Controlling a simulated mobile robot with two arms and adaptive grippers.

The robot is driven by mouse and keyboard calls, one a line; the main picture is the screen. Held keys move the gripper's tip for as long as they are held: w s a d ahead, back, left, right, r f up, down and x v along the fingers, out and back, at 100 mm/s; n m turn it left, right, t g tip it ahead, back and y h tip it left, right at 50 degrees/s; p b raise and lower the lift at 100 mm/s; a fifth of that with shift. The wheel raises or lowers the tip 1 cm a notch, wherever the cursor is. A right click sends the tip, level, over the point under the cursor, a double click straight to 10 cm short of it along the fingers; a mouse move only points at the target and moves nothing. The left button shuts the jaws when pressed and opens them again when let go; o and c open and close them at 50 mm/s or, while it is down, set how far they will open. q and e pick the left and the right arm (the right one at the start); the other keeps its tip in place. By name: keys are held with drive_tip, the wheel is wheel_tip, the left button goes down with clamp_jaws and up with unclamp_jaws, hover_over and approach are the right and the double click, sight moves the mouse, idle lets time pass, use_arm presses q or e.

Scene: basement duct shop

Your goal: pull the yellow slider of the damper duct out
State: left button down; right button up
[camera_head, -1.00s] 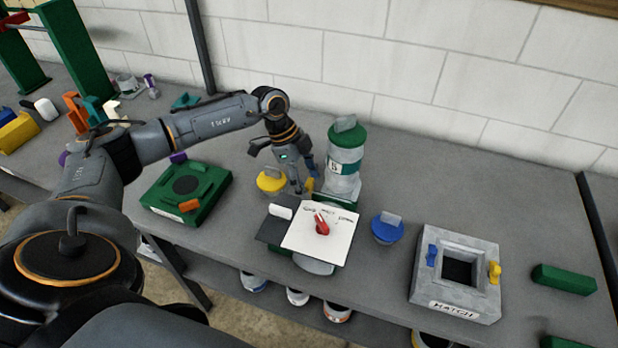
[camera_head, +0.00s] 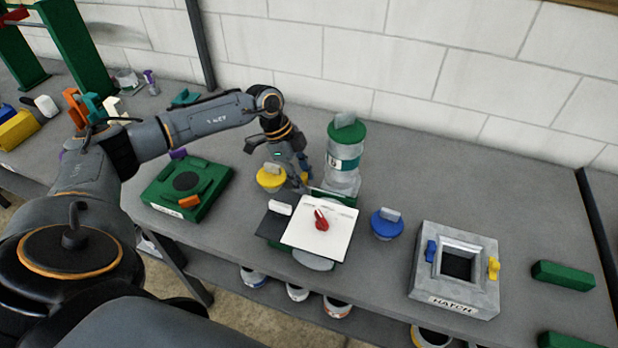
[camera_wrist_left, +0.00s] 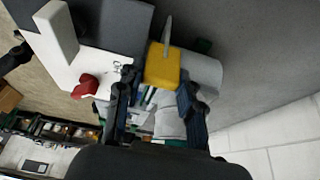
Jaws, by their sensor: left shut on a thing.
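The damper duct has a white panel (camera_head: 322,238) with dial marks and a red handle (camera_head: 321,220). The panel also shows in the left wrist view (camera_wrist_left: 100,62). In the left wrist view the slider (camera_wrist_left: 162,66) is a yellow block with a thin upright plate. My left gripper (camera_head: 299,170) reaches down from behind and is shut on the slider. Its fingers (camera_wrist_left: 156,100) lie either side of the block. My right gripper is out of view.
A canister (camera_head: 344,160) with a green lid stands close right of my left gripper. A green box (camera_head: 187,187) and grey hatch block (camera_head: 455,270) stand farther out.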

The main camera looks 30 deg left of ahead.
use_arm(q)
drive_tip(key=a, duration=0.2)
drive_tip(key=s+a, duration=0.1)
drive_tip(key=a, duration=0.1)
drive_tip(key=shift+a, duration=0.4)
drive_tip(key=c, duration=1.3)
unclamp_jaws()
drive_tip(key=o, duration=0.5)
drive_tip(key=shift+s+a, duration=0.15)
drive_tip(key=shift+c, duration=0.2)
drive_tip(key=v, duration=1.2)
